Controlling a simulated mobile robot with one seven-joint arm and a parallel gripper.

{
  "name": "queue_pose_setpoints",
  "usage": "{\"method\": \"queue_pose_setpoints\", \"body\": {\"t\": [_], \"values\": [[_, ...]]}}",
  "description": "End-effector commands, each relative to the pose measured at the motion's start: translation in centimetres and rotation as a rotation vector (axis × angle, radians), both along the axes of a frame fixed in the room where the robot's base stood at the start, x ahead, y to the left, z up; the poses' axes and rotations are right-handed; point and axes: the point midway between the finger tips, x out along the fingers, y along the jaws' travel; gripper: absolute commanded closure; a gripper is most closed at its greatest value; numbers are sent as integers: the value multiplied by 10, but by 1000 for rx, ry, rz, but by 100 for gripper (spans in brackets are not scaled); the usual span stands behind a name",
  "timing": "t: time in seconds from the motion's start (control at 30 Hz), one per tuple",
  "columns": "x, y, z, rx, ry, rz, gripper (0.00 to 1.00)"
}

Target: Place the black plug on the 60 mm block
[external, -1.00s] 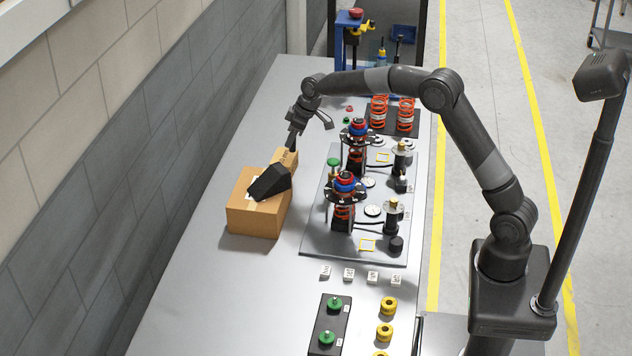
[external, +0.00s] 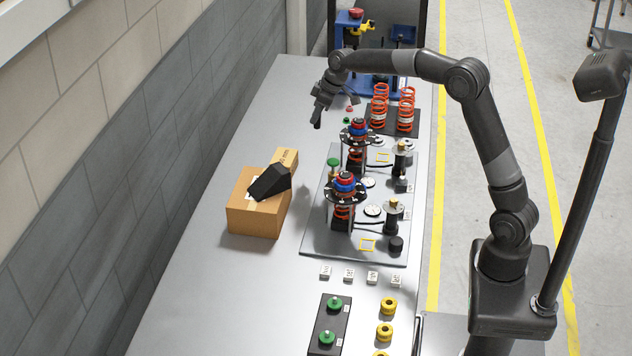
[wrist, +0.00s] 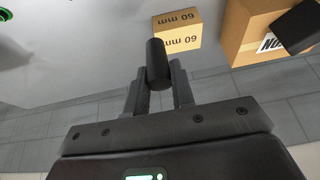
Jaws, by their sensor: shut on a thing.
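The black plug (wrist: 157,64) is a short dark cylinder between the two fingers of my gripper (wrist: 158,90) in the wrist view. My gripper is shut on it. In the external view my gripper (external: 318,118) hangs in the air, above and to the right of the 60 mm block in the picture, clear of it. The 60 mm block (external: 287,156) is a tan cardboard block behind the larger box. It shows in the wrist view (wrist: 178,24) with "60 mm" printed on it, partly behind the plug. Its top appears bare.
A cardboard box (external: 250,217) with a black wedge-shaped piece (external: 268,183) on it stands directly in front of the block. To the right, a grey plate (external: 318,235) carries spring assemblies, a green knob and other parts. The bench to the box's left is clear.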

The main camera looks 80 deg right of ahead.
Motion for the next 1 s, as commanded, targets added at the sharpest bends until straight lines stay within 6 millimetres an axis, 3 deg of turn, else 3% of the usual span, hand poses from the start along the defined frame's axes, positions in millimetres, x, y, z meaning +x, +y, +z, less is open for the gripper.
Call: {"method": "queue_pose_setpoints", "body": {"t": [0.2, 0.4, 0.63, 0.83, 1.0], "values": [[39, 37, -32, 1, 2, 6, 100], [65, 60, -53, -1, 1, 4, 100], [73, 67, -63, 0, 0, 1, 100], [72, 67, -92, 1, 2, 0, 100], [72, 66, -98, 0, -1, 1, 100]]}}
